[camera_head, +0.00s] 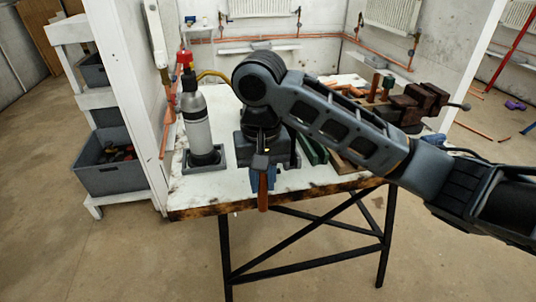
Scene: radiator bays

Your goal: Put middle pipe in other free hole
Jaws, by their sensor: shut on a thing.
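My gripper (262,176) is above the front edge of the white workbench, pointing down toward the camera side. It is shut on a short copper-brown pipe (263,192), which looks upright, its lower end showing in front of the bench edge. Whether the pipe touches the bench cannot be told. My arm crosses the bench and hides much of its middle. No hole shows clearly, and no other pipe of the set can be made out for certain.
The workbench (200,188) has a gas torch bottle (196,125) in a grey tray at left. A dark red vise (415,103) stands at right. Green and wooden pieces (312,150) lie behind my arm. A white wall panel (130,90) and shelf with grey bins (108,172) stand left.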

